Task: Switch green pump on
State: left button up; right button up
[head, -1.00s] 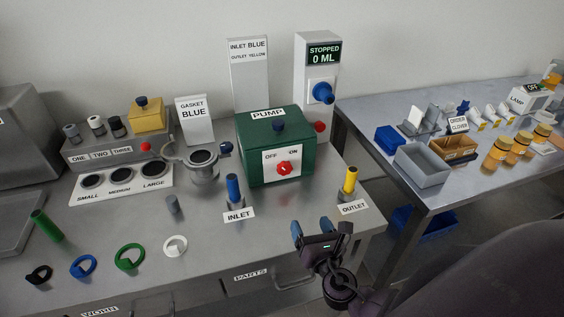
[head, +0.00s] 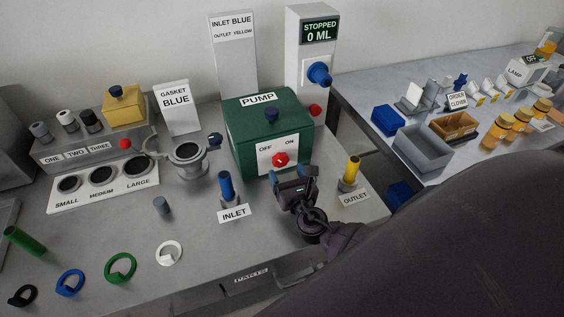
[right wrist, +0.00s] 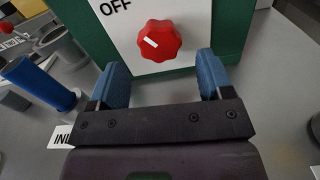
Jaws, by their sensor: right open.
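The green pump box (head: 238,139) stands on the bench, with a PUMP label on top and a white OFF/ON plate on its front. A red knob (head: 280,160) sits on that plate; it also shows in the right wrist view (right wrist: 160,41), its white pointer mark aimed up-left toward OFF. My right gripper (head: 293,174) is open and empty, just in front of and below the knob, not touching it. In the right wrist view its blue fingers stand apart on either side below the knob. My left gripper is not in view.
The blue inlet post (head: 226,186) is left of my right gripper, the yellow outlet post (head: 351,171) right. Behind the pump, a display tower (head: 298,80) reads STOPPED 0 ML. Loose rings lie at front left. A second table (head: 365,80) stands at right.

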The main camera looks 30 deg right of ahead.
aim_at(282, 164)
jog(key=shift+x, duration=2)
jog(key=c, duration=0.9)
